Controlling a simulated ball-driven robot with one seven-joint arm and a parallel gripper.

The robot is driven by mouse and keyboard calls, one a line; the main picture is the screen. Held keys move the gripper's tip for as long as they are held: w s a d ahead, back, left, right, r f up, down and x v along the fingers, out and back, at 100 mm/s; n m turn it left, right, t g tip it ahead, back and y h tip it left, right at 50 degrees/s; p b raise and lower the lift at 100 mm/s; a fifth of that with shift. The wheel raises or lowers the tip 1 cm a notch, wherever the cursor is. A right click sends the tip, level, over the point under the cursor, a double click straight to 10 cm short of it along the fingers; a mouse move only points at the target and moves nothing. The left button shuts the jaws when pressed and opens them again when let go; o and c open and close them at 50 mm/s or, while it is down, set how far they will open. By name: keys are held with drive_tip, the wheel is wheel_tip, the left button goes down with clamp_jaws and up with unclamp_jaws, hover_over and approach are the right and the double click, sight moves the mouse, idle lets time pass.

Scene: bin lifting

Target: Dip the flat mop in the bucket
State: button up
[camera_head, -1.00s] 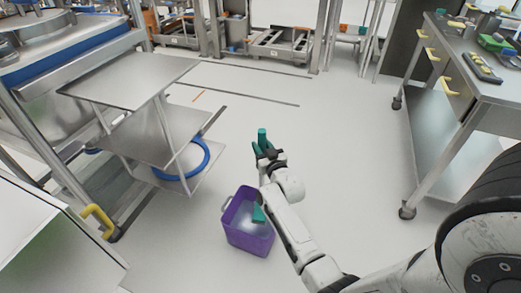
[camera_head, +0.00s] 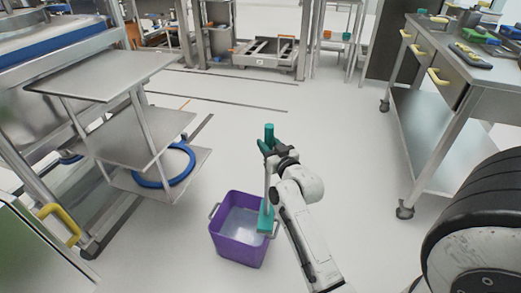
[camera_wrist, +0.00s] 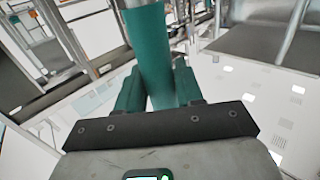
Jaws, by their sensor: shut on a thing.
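A purple bucket (camera_head: 237,246) with grey handles stands upright on the floor at the lower middle of the head view, with pale liquid inside. The flat mop has a teal grip that sticks up above my gripper (camera_head: 272,148). Its thin shaft runs down to a teal mop head (camera_head: 265,218), which overlaps the bucket's right side in the picture. I cannot tell whether the head is inside or above the rim. My gripper is shut on the mop's grip. In the wrist view the teal grip (camera_wrist: 151,50) stands between the fingers (camera_wrist: 158,88); the mop head is hidden there.
A metal shelf rack (camera_head: 140,135) with a blue hoop (camera_head: 165,168) on its lowest shelf stands left of the bucket. A wheeled metal workbench (camera_head: 435,135) with tools on top stands at the right. The floor between and behind is clear.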

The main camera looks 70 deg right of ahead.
drive_tip(key=s+d+b, duration=0.1)
drive_tip(key=s+b, duration=0.5)
drive_tip(key=s, duration=0.7)
drive_tip(key=shift+r, duration=0.1)
